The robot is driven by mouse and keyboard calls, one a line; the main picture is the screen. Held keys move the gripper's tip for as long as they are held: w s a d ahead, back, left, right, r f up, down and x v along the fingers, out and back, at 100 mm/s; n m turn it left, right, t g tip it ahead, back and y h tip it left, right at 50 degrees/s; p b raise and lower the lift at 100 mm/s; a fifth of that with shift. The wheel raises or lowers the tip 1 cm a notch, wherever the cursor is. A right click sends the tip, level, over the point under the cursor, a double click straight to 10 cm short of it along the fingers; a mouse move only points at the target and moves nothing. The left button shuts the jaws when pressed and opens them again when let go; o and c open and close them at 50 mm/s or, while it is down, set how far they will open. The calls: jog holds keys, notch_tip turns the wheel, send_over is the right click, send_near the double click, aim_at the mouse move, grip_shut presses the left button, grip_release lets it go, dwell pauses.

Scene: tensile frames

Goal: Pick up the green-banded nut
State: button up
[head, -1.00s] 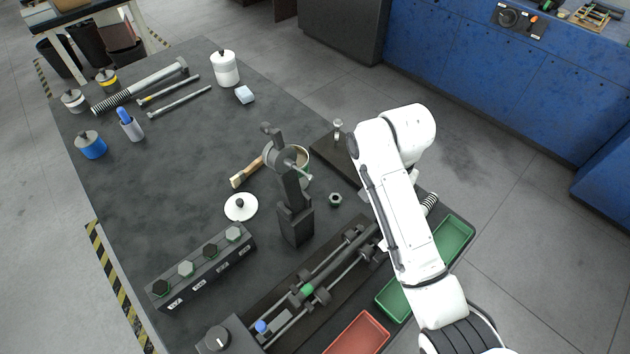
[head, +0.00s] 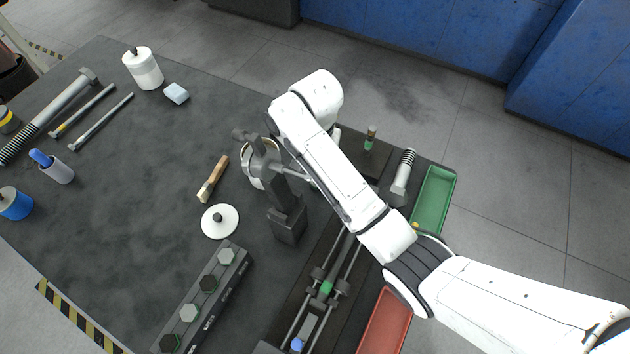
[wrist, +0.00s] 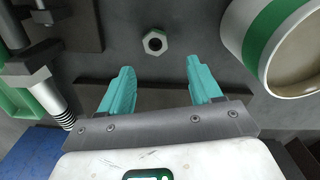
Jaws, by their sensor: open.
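A pale grey hex nut (wrist: 154,42) with a dark hole lies flat on the dark table in the wrist view. In the head view my arm hides the gripper and this nut. Several other hex nuts, one of them pale (head: 227,256), sit along a dark rack at the lower left.
A white round container with a green band (wrist: 262,35) stands close right of the fingers. A large threaded bolt (wrist: 50,98) is at left, also in the head view (head: 403,172). A black stand (head: 288,222), green tray (head: 449,185) and red tray (head: 385,325) surround the arm.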

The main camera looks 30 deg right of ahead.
jog(key=f, duration=0.2)
jog(key=f+p, duration=0.1)
jog(key=f, duration=0.1)
jog(key=shift+s, duration=0.4)
jog(key=shift+f, duration=0.7)
jog(key=shift+c, duration=0.4)
jog(key=c, duration=1.1)
jog(key=shift+r, duration=0.1)
